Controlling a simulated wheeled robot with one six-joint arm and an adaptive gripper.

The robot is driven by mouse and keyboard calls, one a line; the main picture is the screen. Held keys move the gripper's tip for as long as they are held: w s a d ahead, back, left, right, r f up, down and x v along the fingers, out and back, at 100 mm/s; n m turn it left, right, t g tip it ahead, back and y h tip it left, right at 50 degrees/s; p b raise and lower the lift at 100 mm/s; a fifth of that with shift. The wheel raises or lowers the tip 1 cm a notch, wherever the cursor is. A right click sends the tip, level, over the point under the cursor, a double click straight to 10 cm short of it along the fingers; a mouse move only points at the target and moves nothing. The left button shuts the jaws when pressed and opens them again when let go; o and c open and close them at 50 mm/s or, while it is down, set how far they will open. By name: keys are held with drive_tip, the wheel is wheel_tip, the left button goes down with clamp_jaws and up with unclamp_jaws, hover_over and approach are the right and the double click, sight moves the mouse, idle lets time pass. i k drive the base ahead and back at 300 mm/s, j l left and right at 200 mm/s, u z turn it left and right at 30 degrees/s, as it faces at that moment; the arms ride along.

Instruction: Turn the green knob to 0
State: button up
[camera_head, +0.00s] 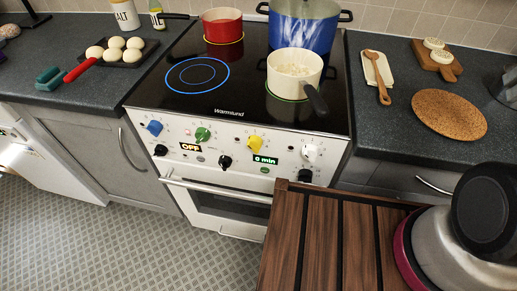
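The green knob (202,134) is on the white front panel (235,150) of the stove, left of centre. It is between the blue knob (154,127) and the yellow knob (255,142). Small marks ring it, but the picture is too small to read them or to tell which way the knob points. An orange display (190,147) reading "OFF" sits just below and left of it. My gripper is not in view, and nothing touches the green knob.
A white knob (309,152), several black knobs and a "0 min" display (265,160) share the panel. An oven handle (215,190) sticks out below. Red (222,26), blue (303,24) and cream (294,72) pots stand on the hob; the cream pot's handle overhangs toward the panel.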

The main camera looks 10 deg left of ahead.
sight(202, 134)
drive_tip(key=u, duration=1.5)
drive_tip(key=k+l+u, duration=0.2)
drive_tip(key=l+u, duration=0.2)
drive_tip(key=k+l+u, duration=0.2)
drive_tip(key=u, duration=0.15)
